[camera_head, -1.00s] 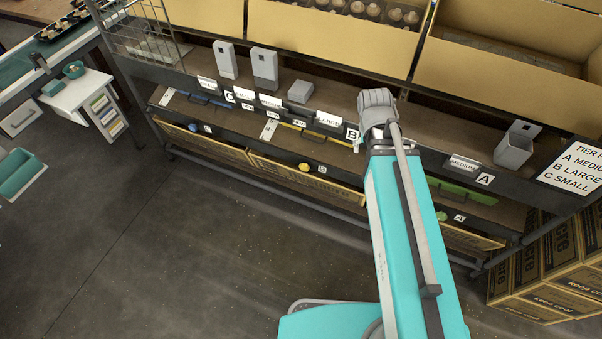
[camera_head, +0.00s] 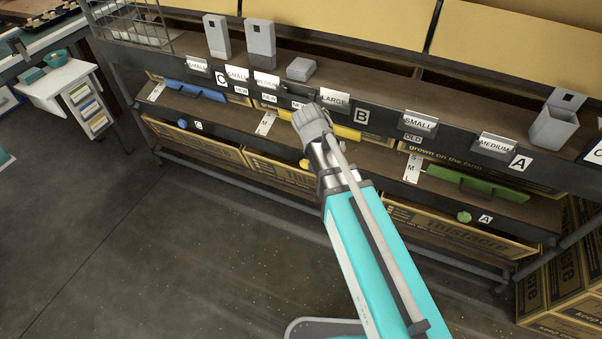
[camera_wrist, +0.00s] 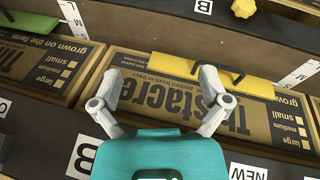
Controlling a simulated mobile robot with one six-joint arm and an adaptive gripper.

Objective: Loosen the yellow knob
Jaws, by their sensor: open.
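The yellow knob (camera_wrist: 243,8) shows at the top of the wrist view, on the dark rail beside a B label.
A green bar (camera_head: 475,187) and green knob (camera_head: 464,216) are at the right. A blue bar (camera_head: 194,91) and blue knob (camera_head: 182,124) are at the left. Shelf rails with labels run across the rack. Open floor (camera_head: 150,250) lies in front.

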